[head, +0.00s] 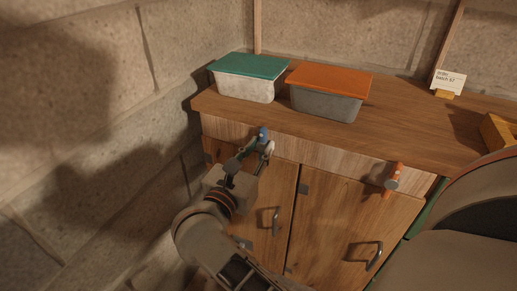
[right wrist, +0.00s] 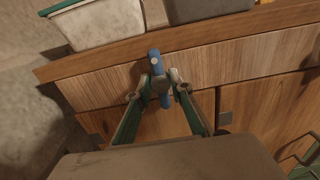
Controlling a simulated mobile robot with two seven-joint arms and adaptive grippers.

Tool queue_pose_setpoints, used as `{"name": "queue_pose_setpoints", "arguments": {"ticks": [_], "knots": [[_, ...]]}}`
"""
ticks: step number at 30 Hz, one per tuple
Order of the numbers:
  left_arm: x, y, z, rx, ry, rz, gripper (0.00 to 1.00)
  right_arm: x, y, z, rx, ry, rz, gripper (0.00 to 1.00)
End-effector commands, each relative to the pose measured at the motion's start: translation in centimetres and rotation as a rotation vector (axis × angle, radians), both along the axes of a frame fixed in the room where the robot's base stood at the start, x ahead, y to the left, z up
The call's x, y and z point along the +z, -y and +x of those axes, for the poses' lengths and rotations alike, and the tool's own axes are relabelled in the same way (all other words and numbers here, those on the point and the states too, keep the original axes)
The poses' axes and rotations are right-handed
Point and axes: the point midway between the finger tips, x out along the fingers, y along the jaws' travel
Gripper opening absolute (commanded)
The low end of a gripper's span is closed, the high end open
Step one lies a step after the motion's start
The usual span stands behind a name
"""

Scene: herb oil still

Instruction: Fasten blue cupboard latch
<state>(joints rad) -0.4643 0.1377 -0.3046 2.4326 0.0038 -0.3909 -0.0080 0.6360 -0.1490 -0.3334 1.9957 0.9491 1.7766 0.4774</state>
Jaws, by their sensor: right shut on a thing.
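The blue latch (head: 263,132) sits on the pale wooden rail above the left cupboard door (head: 283,190), under the counter edge. In the right wrist view the blue latch (right wrist: 154,60) stands roughly upright, its top end showing above the fingers. My right gripper (head: 260,150) is shut on it; in the wrist view the two fingers (right wrist: 162,84) are on either side of it. The fingers hide part of the latch. The left door looks closed, flush with the right door (head: 340,215). My left gripper is not in view.
An orange latch (head: 393,177) is on the rail above the right door. Metal handles stick out from both doors. On the counter (head: 420,125) stand a green-lidded tub (head: 248,85), an orange-lidded tub (head: 328,98) and a small card (head: 449,81). A stone wall is close on the left.

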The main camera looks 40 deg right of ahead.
Motion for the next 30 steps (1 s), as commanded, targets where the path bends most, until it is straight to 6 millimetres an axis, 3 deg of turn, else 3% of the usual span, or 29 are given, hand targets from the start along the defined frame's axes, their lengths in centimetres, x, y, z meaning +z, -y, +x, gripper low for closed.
{"name": "queue_pose_setpoints", "arguments": {"ticks": [1, 3, 16, 30], "knots": [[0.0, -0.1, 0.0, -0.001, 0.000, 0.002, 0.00, 0.1, 0.1, 0.0, -0.001, 0.002, 0.001, 0.26], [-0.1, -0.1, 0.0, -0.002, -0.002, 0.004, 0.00, 0.1, 0.1, 0.0, -0.001, 0.002, 0.001, 0.38], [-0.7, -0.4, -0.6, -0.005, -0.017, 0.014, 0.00, 0.8, 0.0, 0.0, -0.001, 0.001, 0.001, 0.38], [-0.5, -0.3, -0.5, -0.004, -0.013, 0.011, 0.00, 8.6, 0.0, 0.0, -0.001, 0.003, 0.001, 0.38]]}}
